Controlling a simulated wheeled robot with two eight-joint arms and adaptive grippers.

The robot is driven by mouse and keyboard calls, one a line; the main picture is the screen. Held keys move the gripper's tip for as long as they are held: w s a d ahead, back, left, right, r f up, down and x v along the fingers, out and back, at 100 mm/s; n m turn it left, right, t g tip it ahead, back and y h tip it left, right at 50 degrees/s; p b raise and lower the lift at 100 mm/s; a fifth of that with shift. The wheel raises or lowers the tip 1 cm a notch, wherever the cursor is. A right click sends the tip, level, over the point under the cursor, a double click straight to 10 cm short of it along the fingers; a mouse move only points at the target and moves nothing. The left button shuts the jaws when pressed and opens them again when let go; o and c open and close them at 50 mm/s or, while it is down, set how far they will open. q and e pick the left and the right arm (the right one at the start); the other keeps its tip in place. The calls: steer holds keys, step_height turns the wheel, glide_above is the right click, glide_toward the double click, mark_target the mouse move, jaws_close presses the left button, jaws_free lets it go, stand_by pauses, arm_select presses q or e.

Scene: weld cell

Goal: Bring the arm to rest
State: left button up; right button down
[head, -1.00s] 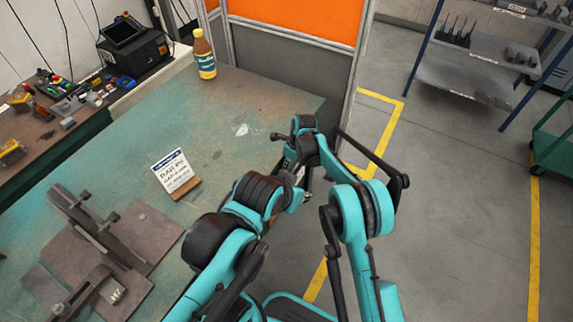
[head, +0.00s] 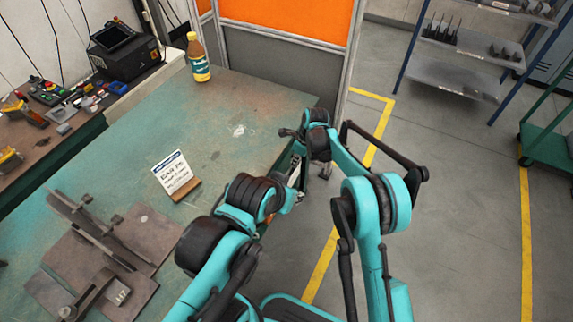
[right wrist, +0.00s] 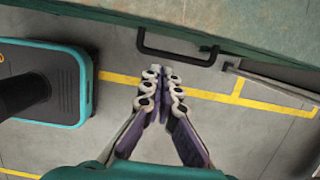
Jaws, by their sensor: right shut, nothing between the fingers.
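My right arm reaches over the floor beside the right edge of the green worktable (head: 250,105). Its gripper (head: 325,172) is small and partly hidden behind the wrist in the head view. In the right wrist view the right gripper (right wrist: 162,74) is shut, its fingertips together with nothing between them. It is over bare floor, apart from the table edge. My left arm bends over the table's front right part in the head view.
A bottle (head: 198,58), a sign on a wooden block (head: 176,178) and steel plates with a fixture (head: 112,250) are on the table. An orange-topped screen (head: 285,20) stands behind. A shelf rack (head: 455,75) and green cart (head: 545,150) stand right. Floor between is clear.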

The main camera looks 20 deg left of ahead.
steer(key=v, duration=0.2)
steer(key=p+v, duration=0.1)
steer(key=v, duration=0.2)
steer(key=shift+w+d+r, duration=0.2)
steer(key=shift+d+r, duration=0.05)
steer(key=s+d+r+n+t, duration=0.2)
steer(key=d+r+n, duration=0.2)
steer(key=d+r, duration=0.7)
steer(key=s+d+r+n+t, duration=0.1)
steer(key=s+d+r+n, duration=0.25)
steer(key=d+r, duration=0.65)
steer(key=s+d+f+n+t+h, duration=0.1)
steer(key=s+d+n, duration=0.4)
steer(key=s+d, duration=0.5)
steer(key=s+d+f+n+t+h, duration=0.1)
steer(key=s+d+f+n+t, duration=0.1)
steer(key=s+d+n, duration=0.4)
steer(key=s+d+t, duration=0.1)
steer(key=s+d, duration=0.2)
steer(key=d, duration=0.3)
steer(key=shift+s+h, duration=0.4)
